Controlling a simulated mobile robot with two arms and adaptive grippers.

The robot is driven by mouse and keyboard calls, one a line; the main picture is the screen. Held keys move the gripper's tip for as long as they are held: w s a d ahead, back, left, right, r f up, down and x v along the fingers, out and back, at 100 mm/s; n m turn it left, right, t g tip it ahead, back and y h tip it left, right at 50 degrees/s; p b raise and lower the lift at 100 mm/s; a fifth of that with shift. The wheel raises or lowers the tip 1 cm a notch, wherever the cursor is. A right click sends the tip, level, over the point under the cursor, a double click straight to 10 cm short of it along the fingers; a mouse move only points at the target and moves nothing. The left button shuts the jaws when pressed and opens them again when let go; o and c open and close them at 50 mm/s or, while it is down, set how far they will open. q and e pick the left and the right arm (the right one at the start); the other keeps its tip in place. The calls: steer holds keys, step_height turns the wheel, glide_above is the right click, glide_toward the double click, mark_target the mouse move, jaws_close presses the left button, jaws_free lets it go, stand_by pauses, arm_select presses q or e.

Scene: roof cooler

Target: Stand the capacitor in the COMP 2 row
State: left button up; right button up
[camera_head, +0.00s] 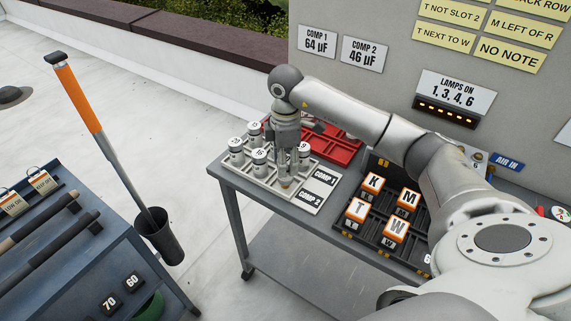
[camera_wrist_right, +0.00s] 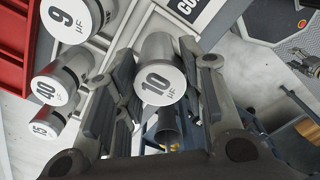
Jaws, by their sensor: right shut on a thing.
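My right gripper (camera_head: 286,180) points down over the light tray (camera_head: 262,183), near the COMP 2 label (camera_head: 311,199). In the right wrist view the right gripper (camera_wrist_right: 155,95) is shut on a white-topped capacitor marked 10 µF (camera_wrist_right: 162,80). In the head view the fingers mostly hide this capacitor, and I cannot tell whether its base touches the tray. Several other capacitors stand in the tray, including one marked 15 (camera_head: 260,157) and one marked 9 (camera_head: 305,150). The 40 µF one (camera_wrist_right: 55,86) shows in the wrist view.
Wall signs read COMP 1 64 µF (camera_head: 317,41) and COMP 2 46 µF (camera_head: 363,54). A red tray (camera_head: 345,152) lies behind the capacitor tray. A black rack (camera_head: 378,225) with lettered orange blocks stands to the right. The COMP 1 label (camera_head: 326,176) adjoins the tray.

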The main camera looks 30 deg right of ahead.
steer(key=shift+f, duration=0.95)
arm_select(q)
steer(key=shift+w+r, duration=0.3)
steer(key=shift+r, duration=0.2)
arm_select(e)
steer(key=shift+f, duration=0.1)
steer(key=shift+a, duration=0.1)
steer(key=shift+f, duration=0.1)
steer(key=o, duration=1.1)
arm_select(q)
steer(key=shift+s+f, duration=0.1)
steer(key=shift+s, duration=0.15)
